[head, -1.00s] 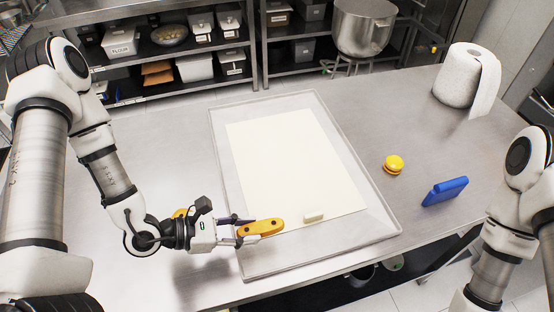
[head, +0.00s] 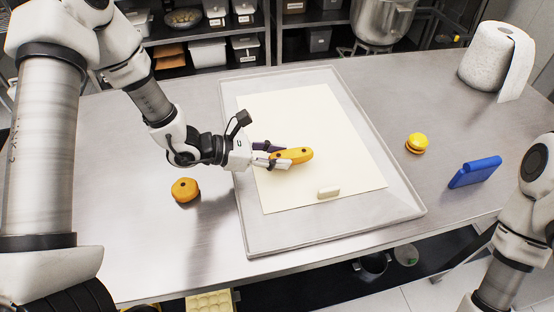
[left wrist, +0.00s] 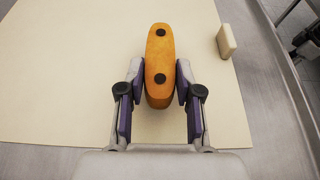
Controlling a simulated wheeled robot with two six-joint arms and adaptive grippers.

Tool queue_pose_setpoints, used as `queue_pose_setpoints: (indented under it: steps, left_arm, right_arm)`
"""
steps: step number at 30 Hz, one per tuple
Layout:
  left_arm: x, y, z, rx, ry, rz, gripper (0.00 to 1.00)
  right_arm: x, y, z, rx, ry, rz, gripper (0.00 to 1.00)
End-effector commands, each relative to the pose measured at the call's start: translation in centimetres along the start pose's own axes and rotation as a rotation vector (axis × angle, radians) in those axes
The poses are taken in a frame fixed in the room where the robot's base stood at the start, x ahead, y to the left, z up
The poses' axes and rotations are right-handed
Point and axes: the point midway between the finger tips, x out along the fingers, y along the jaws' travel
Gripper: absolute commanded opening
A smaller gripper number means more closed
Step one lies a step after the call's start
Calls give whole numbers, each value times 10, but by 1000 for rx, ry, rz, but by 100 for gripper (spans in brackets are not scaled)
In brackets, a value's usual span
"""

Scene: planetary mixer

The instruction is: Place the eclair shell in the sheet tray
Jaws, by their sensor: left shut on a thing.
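The eclair shell (head: 293,155) is long, golden orange, with dark round spots on it. My left gripper (head: 277,158) is shut on it and holds it over the left middle part of the sheet tray (head: 408,212), which is lined with cream paper. In the left wrist view the eclair shell (left wrist: 160,62) sits between both fingers (left wrist: 160,88), pointing away from the gripper. I cannot tell whether it touches the paper. My right arm shows at the right edge of the head view, but its gripper is out of view.
A small pale block (head: 328,192) lies on the paper near the tray's front. A round orange pastry (head: 185,190) lies on the table left of the tray. A yellow macaron-like sweet (head: 416,143), a blue object (head: 475,172) and a paper roll (head: 490,58) stand to the right.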

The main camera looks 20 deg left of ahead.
Motion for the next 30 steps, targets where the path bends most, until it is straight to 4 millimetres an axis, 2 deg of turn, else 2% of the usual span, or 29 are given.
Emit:
queue_pose_setpoints:
  steps: [3, 9, 10, 12, 23, 26, 30]
  left_arm:
    - [7, -1, -19, -4, 2, -2, 15]
    - [9, -1, -23, -1, 1, -1, 15]
    - [9, -1, -23, -1, 1, -1, 38]
    - [9, -1, -23, -1, 1, -1, 59]
    - [5, -1, -23, -3, -1, 2, 59]
    - [-5, 0, -22, -5, -2, 4, 59]
    - [-30, 0, -21, -7, -6, 6, 59]
  right_arm:
    - [-7, 0, 0, 0, 0, 0, 40]
    - [-5, 0, 0, 0, 0, 0, 40]
    - [-5, 0, 0, 0, 0, 0, 40]
    - [-5, 0, 0, 0, 0, 0, 40]
    - [-5, 0, 0, 0, 0, 0, 40]
    - [-4, 0, 0, 0, 0, 0, 40]
    - [-5, 0, 0, 0, 0, 0, 40]
